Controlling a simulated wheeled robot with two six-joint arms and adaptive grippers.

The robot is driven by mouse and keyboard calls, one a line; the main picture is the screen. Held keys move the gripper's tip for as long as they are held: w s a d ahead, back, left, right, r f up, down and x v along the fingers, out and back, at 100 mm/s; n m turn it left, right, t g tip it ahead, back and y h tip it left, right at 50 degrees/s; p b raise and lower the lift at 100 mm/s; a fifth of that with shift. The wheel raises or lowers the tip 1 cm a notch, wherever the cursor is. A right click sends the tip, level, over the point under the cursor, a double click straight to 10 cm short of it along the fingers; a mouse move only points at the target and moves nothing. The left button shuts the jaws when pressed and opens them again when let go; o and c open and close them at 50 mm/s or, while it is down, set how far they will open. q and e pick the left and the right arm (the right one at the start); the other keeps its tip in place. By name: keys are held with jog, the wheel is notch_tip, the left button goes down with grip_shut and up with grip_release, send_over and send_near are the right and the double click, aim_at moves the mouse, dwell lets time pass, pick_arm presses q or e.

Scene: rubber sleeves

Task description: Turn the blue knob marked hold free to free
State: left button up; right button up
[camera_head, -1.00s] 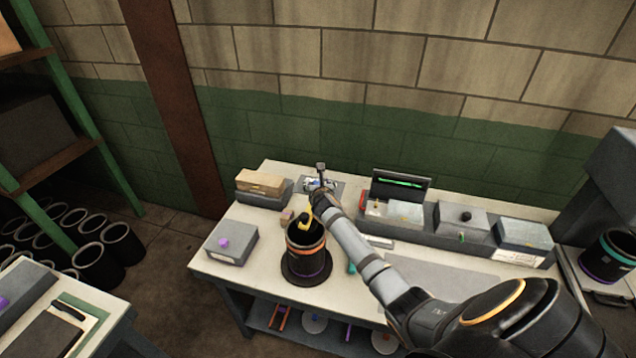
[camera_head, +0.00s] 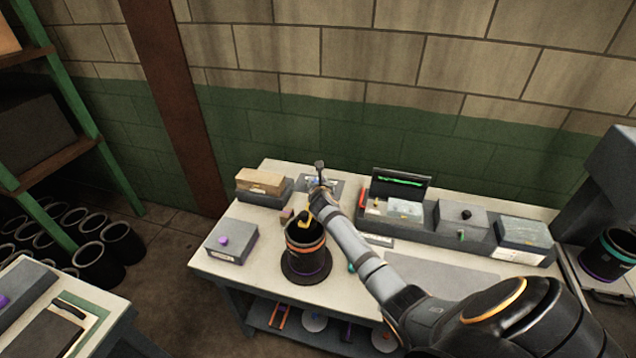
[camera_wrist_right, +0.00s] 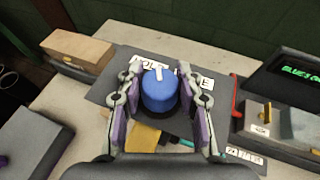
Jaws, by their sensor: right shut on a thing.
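The blue knob (camera_wrist_right: 159,92) shows in the right wrist view, standing on a dark grey plate (camera_wrist_right: 107,87). It is a round cylinder with a white pointer mark on top, which points roughly away from my wrist, slightly left. White labels lie behind it, one at its left and one at its right; the knob partly hides their letters. My right gripper (camera_wrist_right: 160,100) is shut on the knob, with a purple-padded finger on each side. In the head view my right gripper (camera_head: 320,183) is over the plate and hides most of the knob. My left gripper is not in view.
A black sleeve with orange and purple bands (camera_head: 305,252) stands on a round base in front of the knob. A cardboard box (camera_head: 260,181) is to the left, and a dark screen with green text (camera_head: 400,184) to the right. A grey box with a purple button (camera_head: 232,243) sits front left.

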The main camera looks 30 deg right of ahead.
jog(key=shift+f+m+g+h+b, duration=0.1)
jog(key=shift+m+g+h+b, duration=0.2)
jog(key=shift+m+h+b, duration=0.15)
jog(key=shift+a+m+g+h+b, duration=0.1)
jog(key=shift+m+g+h+b, duration=0.85)
jog(key=shift+m+h, duration=0.25)
jog(key=m+g+h+b, duration=0.2)
jog(key=m+g+b, duration=0.2)
jog(key=b, duration=0.2)
jog(key=m+g+h+b, duration=0.2)
jog(key=m+g+b, duration=0.1)
jog(key=b, duration=0.3)
jog(key=shift+f+m+g, duration=0.1)
jog(key=shift+m+g, duration=0.25)
jog(key=shift+g, duration=0.1)
jog(key=shift+r+m+g+b, duration=0.25)
jog(key=shift+m+g+b, duration=0.2)
jog(key=shift+b, duration=0.55)
jog(key=o, duration=1.2)
